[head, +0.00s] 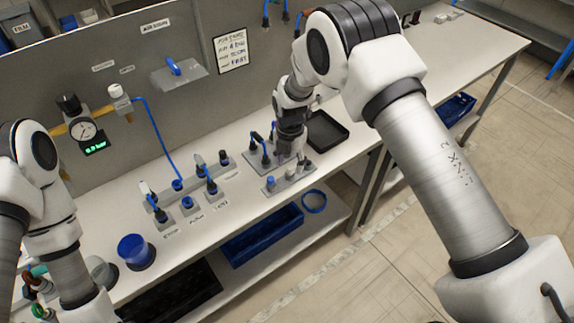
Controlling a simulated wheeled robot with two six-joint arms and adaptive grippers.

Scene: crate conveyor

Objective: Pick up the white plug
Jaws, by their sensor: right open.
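A whitish plug (144,188) also stands at the left end of a long grey rack (184,183), well to the left of my right gripper. My left arm comes in at the left edge; its gripper is outside the picture.
Blue-capped plugs and cables stand on small grey blocks along the bench (240,207). A black tray (326,131) lies behind and right of my right gripper. A blue cup (136,252) stands front left. A gauge (83,129) hangs on the back panel.

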